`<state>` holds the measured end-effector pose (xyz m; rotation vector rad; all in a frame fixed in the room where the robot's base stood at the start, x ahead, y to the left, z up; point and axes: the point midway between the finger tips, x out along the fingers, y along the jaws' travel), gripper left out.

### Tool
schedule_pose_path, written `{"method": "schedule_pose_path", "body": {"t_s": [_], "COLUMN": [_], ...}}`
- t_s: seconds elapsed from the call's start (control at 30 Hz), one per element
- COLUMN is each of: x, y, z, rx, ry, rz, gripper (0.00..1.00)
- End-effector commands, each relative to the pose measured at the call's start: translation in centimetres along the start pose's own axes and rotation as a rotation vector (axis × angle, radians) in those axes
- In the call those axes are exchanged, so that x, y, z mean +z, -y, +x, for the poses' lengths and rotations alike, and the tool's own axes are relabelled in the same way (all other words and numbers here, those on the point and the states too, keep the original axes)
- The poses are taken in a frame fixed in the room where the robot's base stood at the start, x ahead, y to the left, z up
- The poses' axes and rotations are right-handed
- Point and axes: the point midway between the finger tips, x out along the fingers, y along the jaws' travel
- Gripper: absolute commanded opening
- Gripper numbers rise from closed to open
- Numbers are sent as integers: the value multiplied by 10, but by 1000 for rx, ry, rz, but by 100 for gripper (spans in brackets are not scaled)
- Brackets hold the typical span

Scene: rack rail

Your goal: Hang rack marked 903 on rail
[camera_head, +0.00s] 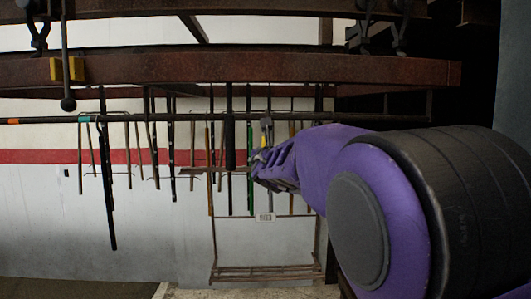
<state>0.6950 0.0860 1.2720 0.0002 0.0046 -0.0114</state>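The rack marked 903 (265,217) shows below the hanging tools, with a pale label on a thin horizontal bar and a brown slatted base (265,271). Its upper part is hard to tell from the bars behind it. The rail (60,120) is a dark horizontal bar with an orange and a teal band near its left end. My gripper (264,172) is above the label and below the rail's height in the picture. A grey upright piece with yellow on it (265,138) rises beside it. My fingertips are small and dark, so I cannot tell whether they hold anything.
Several long thin rods and tools (107,185) hang along the rail, mostly left of my gripper. A rusty beam (200,70) crosses above, with a ball-ended rod (68,104) hanging at left. A white wall with a red stripe (40,156) stands behind. My purple arm hides the right side.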

Motion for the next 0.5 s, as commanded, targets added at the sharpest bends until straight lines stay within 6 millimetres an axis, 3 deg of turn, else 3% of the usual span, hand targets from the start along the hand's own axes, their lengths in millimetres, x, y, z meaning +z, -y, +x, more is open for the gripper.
{"method": "schedule_pose_path", "body": {"t_s": [0.5], "x": [-4], "y": [0], "z": [0], "rx": [-1], "ry": [3], "rz": [0], "gripper": [0]}}
